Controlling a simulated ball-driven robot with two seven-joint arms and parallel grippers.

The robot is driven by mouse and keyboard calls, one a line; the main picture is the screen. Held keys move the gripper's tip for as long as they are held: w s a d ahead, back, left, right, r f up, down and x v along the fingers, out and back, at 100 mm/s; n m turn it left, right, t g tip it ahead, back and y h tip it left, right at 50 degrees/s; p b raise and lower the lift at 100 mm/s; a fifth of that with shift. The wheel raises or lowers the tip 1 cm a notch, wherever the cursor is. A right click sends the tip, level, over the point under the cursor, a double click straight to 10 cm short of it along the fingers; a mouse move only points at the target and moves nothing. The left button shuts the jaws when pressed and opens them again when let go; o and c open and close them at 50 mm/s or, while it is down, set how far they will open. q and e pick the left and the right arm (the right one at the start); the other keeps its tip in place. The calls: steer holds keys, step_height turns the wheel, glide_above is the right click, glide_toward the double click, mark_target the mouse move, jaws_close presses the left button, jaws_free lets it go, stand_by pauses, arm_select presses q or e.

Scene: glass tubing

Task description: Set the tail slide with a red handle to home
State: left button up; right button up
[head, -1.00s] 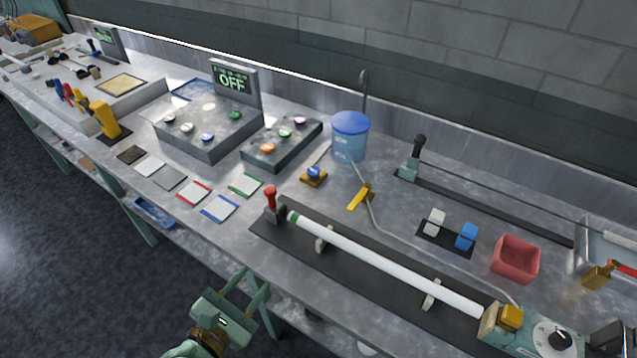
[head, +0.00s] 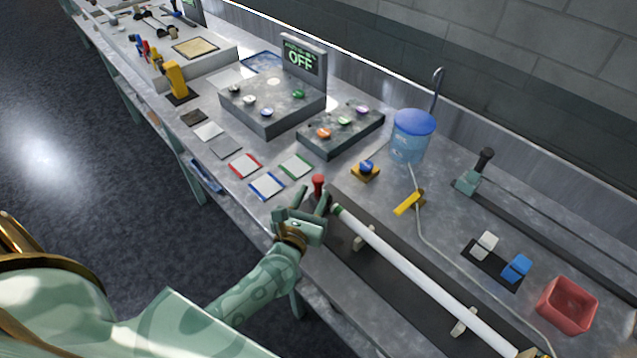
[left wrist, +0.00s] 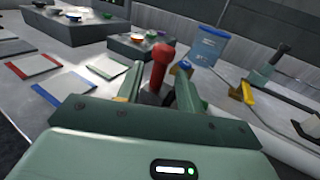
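The red handle (head: 318,181) of the tail slide stands upright at the left end of a dark track (head: 345,265), beside the green-marked end of a white tube (head: 415,272). My left gripper (head: 314,198) is at the slide, open. In the left wrist view the red handle (left wrist: 161,62) rises between the two fingers (left wrist: 158,95), with a visible gap on at least the right side. I cannot tell whether either finger touches it. The slide's base is mostly hidden by the gripper.
Red, blue and green-edged cards (head: 266,185) lie left of the slide. A blue button on a yellow base (head: 365,170), a blue-lidded container (head: 410,138) and a yellow-handled valve (head: 409,203) stand behind. Another slide with a black handle (head: 475,173) is at the back right.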

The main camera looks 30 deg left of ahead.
mark_target(318, 188)
arm_select(q)
steer(key=w, duration=0.4)
steer(key=shift+w+a, duration=0.1)
steer(key=shift+a, duration=0.15)
arm_select(e)
steer(key=shift+d+f, duration=0.1)
steer(key=shift+d, duration=0.2)
arm_select(q)
jaws_close()
steer(key=shift+d, duration=0.1)
